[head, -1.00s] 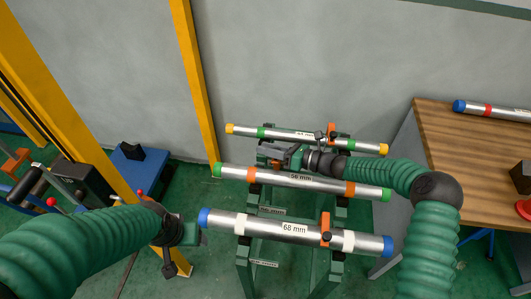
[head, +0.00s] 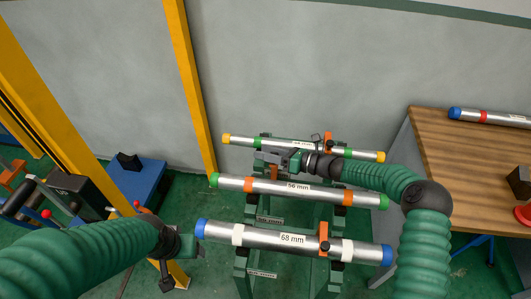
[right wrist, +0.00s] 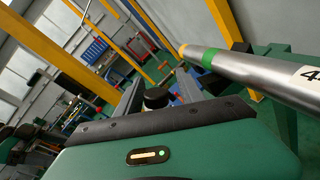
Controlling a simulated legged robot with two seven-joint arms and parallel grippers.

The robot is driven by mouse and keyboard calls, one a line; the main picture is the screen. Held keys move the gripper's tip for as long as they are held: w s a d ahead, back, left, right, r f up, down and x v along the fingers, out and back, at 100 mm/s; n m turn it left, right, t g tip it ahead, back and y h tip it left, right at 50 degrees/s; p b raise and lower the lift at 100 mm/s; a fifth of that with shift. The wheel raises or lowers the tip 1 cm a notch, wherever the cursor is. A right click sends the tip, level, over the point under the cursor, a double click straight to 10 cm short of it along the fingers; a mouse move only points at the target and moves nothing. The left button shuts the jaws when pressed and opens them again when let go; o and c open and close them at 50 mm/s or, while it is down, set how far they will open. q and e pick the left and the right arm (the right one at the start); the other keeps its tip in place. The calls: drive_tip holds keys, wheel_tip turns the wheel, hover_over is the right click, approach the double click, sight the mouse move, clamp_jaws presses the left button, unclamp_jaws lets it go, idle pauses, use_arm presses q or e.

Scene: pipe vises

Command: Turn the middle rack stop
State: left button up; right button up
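Three pipes lie across a green rack. The middle pipe (head: 315,189) reads 56 mm, with green ends and orange bands. Orange stops show at the far pipe (head: 328,142) and at the near 68 mm pipe (head: 324,236). My right gripper (head: 273,160) is between the far and middle pipes, left of the rack's centre; its finger opening is unclear. In the right wrist view a pipe with a green band (right wrist: 245,68) passes at the upper right. My left gripper (head: 190,245) hangs left of the near pipe, opening unclear.
A wooden table (head: 440,145) stands at the right with another blue-ended pipe (head: 490,117) on it. A yellow post (head: 190,85) rises behind the rack's left side. Blue equipment (head: 137,182) stands at the left. The grey wall is behind.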

drive_tip(key=shift+r, duration=0.1)
drive_tip(key=v, duration=1.7)
drive_tip(key=shift+w, duration=0.1)
